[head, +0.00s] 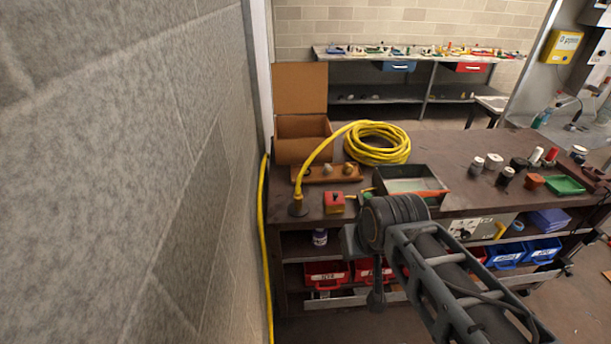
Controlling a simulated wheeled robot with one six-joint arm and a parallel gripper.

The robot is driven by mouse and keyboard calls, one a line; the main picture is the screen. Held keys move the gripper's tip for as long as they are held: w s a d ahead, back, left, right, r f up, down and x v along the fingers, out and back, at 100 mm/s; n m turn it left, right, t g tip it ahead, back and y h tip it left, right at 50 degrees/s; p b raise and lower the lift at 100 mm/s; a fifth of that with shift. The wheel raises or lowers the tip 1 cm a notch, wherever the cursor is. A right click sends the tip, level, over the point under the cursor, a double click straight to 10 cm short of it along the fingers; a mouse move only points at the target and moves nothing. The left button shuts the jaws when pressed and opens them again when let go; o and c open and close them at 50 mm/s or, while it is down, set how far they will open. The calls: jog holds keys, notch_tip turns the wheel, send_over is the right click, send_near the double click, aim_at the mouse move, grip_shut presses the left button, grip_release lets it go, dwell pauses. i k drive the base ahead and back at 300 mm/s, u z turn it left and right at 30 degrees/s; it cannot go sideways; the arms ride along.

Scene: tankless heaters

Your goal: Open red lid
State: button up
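A small box with a red top and yellow on it (334,202) sits near the left front edge of the brown workbench (450,212). It is the only small red-topped box I see on the left part of the bench; I cannot tell whether its top is a hinged lid. My arm reaches in from the lower right, and its end is in front of the bench, right of and below this box, apart from it in the picture. I cannot make out the fingers of my gripper, nor anything held.
A yellow hose coil (378,143), an open cardboard box (300,136), a dark metal tray (411,183) and several small jars stand on the bench. Red bins (326,274) and blue bins (543,249) sit below. A block wall (120,170) closes off the left.

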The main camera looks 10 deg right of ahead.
aim_at(335, 195)
jog(key=z, duration=0.5)
jog(key=i, duration=0.45)
jog(key=u, duration=0.75)
jog(key=i, duration=0.6)
jog(key=z, duration=0.4)
